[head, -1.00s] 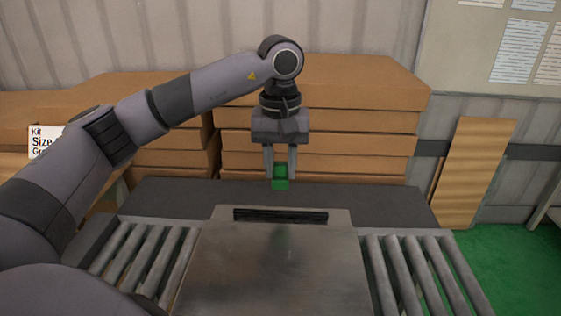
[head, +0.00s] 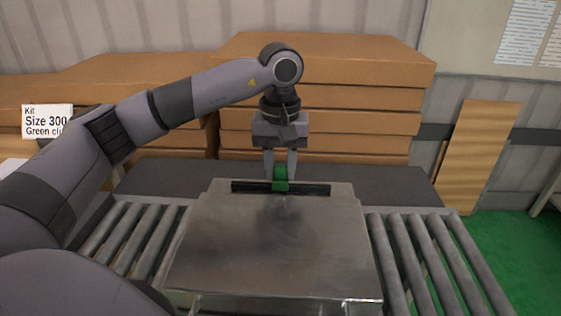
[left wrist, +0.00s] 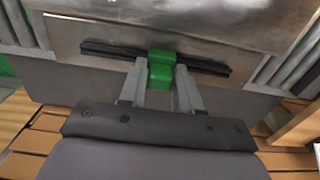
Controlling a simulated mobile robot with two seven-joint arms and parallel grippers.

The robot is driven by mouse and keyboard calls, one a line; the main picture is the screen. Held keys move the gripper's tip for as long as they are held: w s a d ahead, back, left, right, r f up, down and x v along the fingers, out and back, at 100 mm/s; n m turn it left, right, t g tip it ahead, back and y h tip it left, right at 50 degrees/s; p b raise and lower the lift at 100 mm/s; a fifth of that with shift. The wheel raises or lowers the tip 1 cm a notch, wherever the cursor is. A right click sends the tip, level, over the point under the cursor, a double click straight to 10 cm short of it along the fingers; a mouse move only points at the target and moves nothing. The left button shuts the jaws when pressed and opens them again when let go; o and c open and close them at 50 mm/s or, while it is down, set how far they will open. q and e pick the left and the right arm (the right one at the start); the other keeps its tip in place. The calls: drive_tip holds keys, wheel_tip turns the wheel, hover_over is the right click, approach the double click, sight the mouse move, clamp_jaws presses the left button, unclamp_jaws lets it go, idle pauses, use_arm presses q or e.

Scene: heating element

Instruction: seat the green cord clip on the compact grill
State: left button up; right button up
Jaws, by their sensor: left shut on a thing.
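The compact grill (head: 270,245) is a flat metal box on the roller conveyor, with a dark slotted strip (head: 240,188) along its far edge. My left gripper (head: 280,176) is shut on the green cord clip (head: 281,180), right at the middle of that strip. In the left wrist view the clip (left wrist: 161,68) sits between the fingertips (left wrist: 160,85) and overlaps the dark strip (left wrist: 110,50) of the grill (left wrist: 190,22). It appears to touch the strip, but I cannot tell whether it is fully down. My right gripper is not in view.
Conveyor rollers (head: 425,260) run on both sides of the grill. Behind it lie a dark flat surface (head: 380,180) and stacked brown boxes (head: 340,100). A sign (head: 46,121) reading "Size 300" and "Green" stands at the left. A wooden board (head: 478,155) leans against the wall.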

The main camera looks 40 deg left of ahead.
use_arm(q)
drive_tip(key=shift+f, duration=0.35)
drive_tip(key=shift+f, duration=0.1)
idle(0.3)
drive_tip(key=o, duration=1.1)
wheel_tip(320, 180, up, 7)
drive_tip(key=shift+r, duration=0.1)
idle(0.3)
